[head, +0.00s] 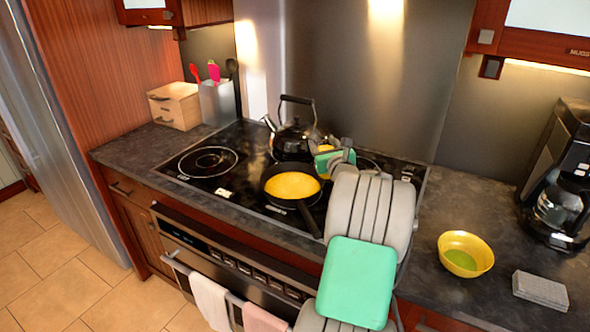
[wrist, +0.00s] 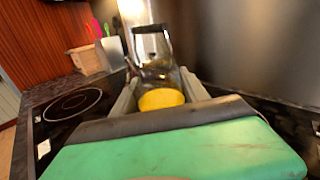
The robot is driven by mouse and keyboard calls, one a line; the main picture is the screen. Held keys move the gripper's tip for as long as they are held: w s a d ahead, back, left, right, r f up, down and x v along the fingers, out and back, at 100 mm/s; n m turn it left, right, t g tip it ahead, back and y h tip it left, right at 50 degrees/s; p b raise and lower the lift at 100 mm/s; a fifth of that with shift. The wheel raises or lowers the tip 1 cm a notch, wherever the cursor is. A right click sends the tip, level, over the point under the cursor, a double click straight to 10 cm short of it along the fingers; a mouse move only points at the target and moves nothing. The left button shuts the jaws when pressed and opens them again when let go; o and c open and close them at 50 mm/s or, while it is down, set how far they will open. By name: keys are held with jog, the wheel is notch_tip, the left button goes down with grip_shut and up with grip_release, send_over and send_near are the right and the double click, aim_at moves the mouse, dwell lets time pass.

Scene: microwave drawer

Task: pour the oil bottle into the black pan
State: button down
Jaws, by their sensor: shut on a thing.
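The black pan (head: 308,218) sits on the stove, its inside filled with yellow. Its handle points toward the front right. My gripper (head: 327,160) is above the stove, just behind and right of the pan. It is shut on the oil bottle, which shows as a yellow round part (wrist: 160,99) between the fingers in the wrist view. In the head view only a small yellow bit (head: 325,148) of it shows by the fingers. My arm hides most of the bottle, so I cannot tell its tilt.
A dark kettle (head: 294,137) stands on the stove close behind my gripper. A yellow bowl (head: 465,252), a grey sponge-like block (head: 540,290) and a coffee maker (head: 556,180) are on the right counter. A wooden box (head: 174,106) and a utensil holder (head: 217,103) stand at the back left.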

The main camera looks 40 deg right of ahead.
notch_tip(320, 180, up, 4)
jog(key=p, duration=0.3)
jog(key=shift+r, duration=0.1)
jog(key=shift+a, duration=0.1)
dwell(0.4)
